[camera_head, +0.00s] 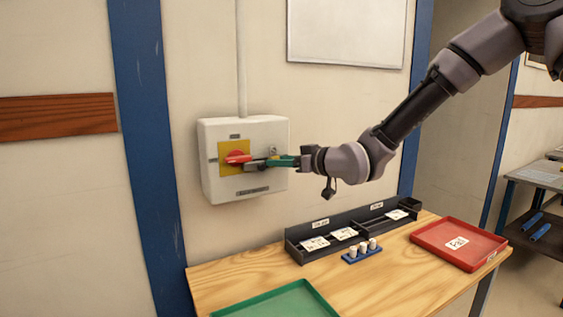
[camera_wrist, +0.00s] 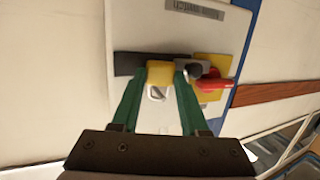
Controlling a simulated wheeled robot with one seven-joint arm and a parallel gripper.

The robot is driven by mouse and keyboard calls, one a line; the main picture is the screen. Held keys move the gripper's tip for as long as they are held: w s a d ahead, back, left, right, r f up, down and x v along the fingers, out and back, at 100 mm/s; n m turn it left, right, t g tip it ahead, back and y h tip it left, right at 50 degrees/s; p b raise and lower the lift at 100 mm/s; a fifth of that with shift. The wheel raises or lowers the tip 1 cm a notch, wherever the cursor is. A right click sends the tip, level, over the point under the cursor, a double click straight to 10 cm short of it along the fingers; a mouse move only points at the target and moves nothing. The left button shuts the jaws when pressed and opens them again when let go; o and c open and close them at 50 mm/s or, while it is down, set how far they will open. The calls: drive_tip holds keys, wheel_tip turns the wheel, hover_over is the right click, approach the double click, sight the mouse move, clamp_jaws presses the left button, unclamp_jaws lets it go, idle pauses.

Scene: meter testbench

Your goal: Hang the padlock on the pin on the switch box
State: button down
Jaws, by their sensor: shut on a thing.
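The light grey switch box (camera_head: 215,186) is fixed to the wall. It has a yellow plate (camera_head: 227,149) and a red handle (camera_head: 238,158), which also shows in the wrist view (camera_wrist: 214,82). My gripper (camera_wrist: 163,73) has green fingers and is in front of the box, right of the handle in the head view. It is shut on the yellow padlock (camera_wrist: 160,74). A grey cylinder with a dark end (camera_wrist: 193,69), possibly the pin, lies beside the padlock, close to the handle. Whether padlock and pin touch cannot be told.
A small silver fitting (camera_head: 273,150) is on the box's right side. The wooden table (camera_head: 237,268) below holds a black rack (camera_head: 296,257), a blue block with white pegs (camera_head: 350,260), a green tray (camera_head: 318,299) and a red tray (camera_head: 433,250). A blue post (camera_head: 145,150) stands left.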

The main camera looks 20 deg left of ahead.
drive_tip(key=shift+c, duration=1.7)
unclamp_jaws()
drive_tip(key=shift+s, duration=0.1)
drive_tip(key=s+d, duration=0.5)
drive_tip(key=d, duration=0.2)
drive_tip(key=shift+s, duration=0.25)
